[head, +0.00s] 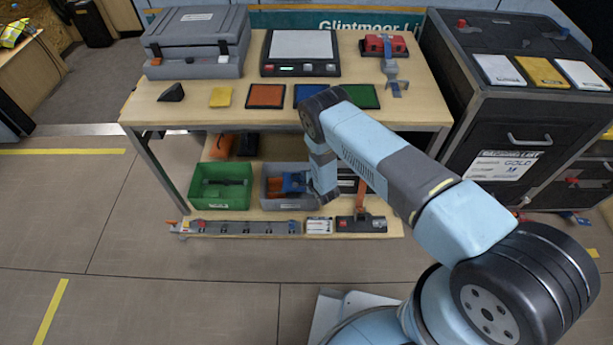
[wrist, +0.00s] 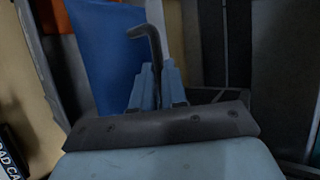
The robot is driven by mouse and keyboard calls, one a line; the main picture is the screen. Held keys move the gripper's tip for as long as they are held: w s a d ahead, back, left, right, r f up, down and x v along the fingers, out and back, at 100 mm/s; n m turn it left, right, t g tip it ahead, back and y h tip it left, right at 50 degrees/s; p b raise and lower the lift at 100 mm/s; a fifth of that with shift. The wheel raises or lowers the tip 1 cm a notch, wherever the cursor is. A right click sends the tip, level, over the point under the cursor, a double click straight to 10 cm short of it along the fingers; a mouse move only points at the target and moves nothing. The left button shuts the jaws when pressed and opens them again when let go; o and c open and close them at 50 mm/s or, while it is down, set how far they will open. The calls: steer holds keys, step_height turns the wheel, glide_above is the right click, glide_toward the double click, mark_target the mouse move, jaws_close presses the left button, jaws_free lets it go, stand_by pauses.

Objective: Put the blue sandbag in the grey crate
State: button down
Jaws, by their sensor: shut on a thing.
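The blue sandbag (head: 293,182) shows in the head view at the grey crate, its lower part seeming to lie within the rim; I cannot tell if it rests on anything. In the wrist view the bag (wrist: 100,50) is a large blue surface at the left, with a dark bent strap or handle beside it. The grey crate (head: 268,198) stands on the lower shelf of the table. My gripper (wrist: 157,80) is shut on the dark handle, which seems to belong to the bag. In the head view my wrist partly hides the crate's right side.
A green crate (head: 221,198) stands left of the grey one, with dark things inside. An orange bag (head: 220,144) lies behind them. The tabletop (head: 200,112) is close above the shelf. A grey power strip (head: 240,228) lies along the shelf's front.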

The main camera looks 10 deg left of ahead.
steer(key=shift+f, duration=0.25)
steer(key=c, duration=1.2)
jaws_free()
steer(key=shift+o, duration=0.2)
steer(key=shift+r, duration=0.5)
steer(key=shift+s+d+r, duration=0.2)
steer(key=v, duration=1.1)
steer(key=shift+s, duration=0.2)
steer(key=shift+d+r, duration=0.1)
